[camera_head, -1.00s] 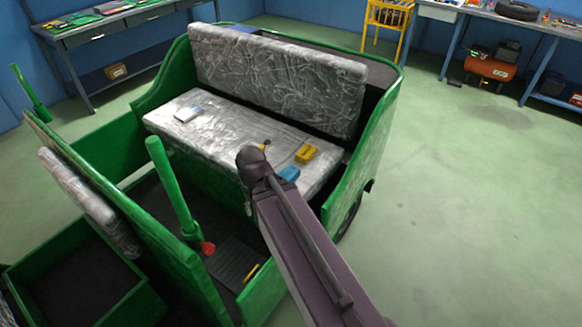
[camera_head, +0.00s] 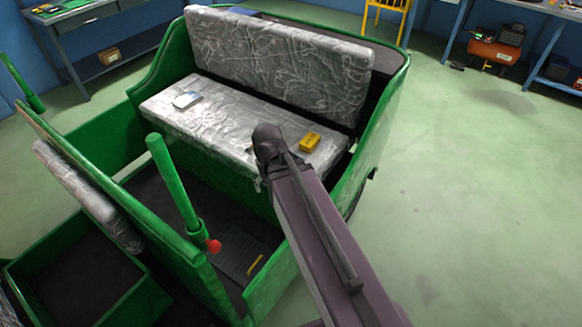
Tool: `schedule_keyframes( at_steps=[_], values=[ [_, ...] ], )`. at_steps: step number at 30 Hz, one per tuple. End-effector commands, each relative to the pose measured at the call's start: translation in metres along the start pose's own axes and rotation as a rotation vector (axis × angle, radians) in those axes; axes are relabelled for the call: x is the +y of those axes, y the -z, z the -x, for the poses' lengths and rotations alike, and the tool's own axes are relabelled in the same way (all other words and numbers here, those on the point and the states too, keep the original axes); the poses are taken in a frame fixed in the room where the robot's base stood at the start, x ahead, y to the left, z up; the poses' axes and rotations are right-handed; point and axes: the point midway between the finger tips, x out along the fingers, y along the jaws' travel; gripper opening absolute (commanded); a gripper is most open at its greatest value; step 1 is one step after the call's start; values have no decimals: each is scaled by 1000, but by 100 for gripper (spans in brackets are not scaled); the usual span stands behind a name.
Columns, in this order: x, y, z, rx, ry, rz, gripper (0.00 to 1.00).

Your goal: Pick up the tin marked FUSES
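A yellow tin-like box (camera_head: 309,142) sits on the right part of the plastic-wrapped seat (camera_head: 225,125), just right of my arm. A pale blue-and-white flat item (camera_head: 187,99) lies on the left part of the seat. Markings on both are too small to read, so I cannot tell which thing bears the word FUSES. My dark arm reaches up from the bottom right, and its rounded upper end overlaps the seat's front. My gripper does not show.
The green rickshaw body has a raised side wall (camera_head: 375,140) right of the seat and a wrapped backrest (camera_head: 280,65) behind it. Open floor (camera_head: 470,200) lies to the right.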

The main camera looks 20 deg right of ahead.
Motion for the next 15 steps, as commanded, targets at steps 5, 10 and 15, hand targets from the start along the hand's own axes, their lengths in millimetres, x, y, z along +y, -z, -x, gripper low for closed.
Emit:
schedule_keyframes(
  at_steps=[5, 10, 15],
  values=[
    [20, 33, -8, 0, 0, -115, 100],
    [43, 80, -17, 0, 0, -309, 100],
    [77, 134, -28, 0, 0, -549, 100]
  ],
)
